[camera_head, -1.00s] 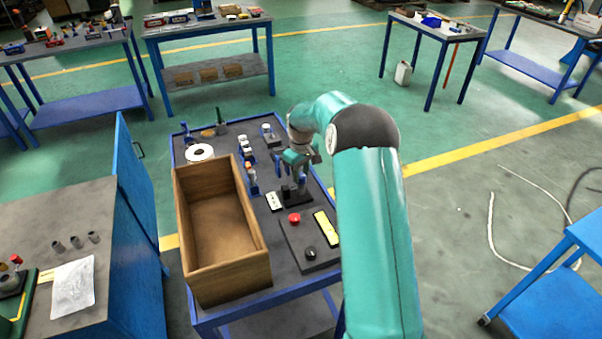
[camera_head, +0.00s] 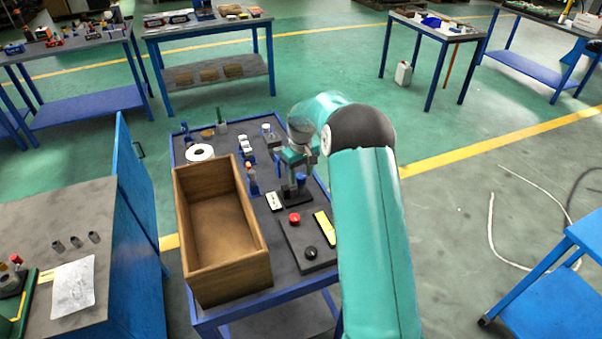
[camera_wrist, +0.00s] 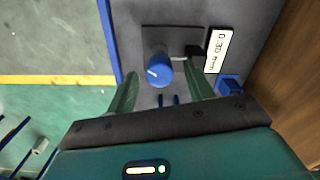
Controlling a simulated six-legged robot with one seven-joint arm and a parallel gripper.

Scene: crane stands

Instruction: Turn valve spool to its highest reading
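The valve spool appears to be the blue round knob (camera_wrist: 158,71) with a white pointer mark, standing on a dark base plate (camera_wrist: 155,36) in the wrist view. In the head view the blue knob (camera_head: 300,180) shows just below my gripper (camera_head: 294,167). In the wrist view my gripper (camera_wrist: 163,78) has its two green fingers spread, one on each side of the knob, with visible gaps. It looks open and empty. A white label (camera_wrist: 219,50) reading "0.30 mm" lies beside the base plate; it also shows in the head view (camera_head: 274,201).
A wooden box (camera_head: 262,256) fills the left of the blue-framed cart. A dark panel (camera_head: 309,241) with a red button (camera_head: 294,218) and black knob (camera_head: 311,253) lies nearer. Small blue and white parts (camera_head: 246,148) stand behind.

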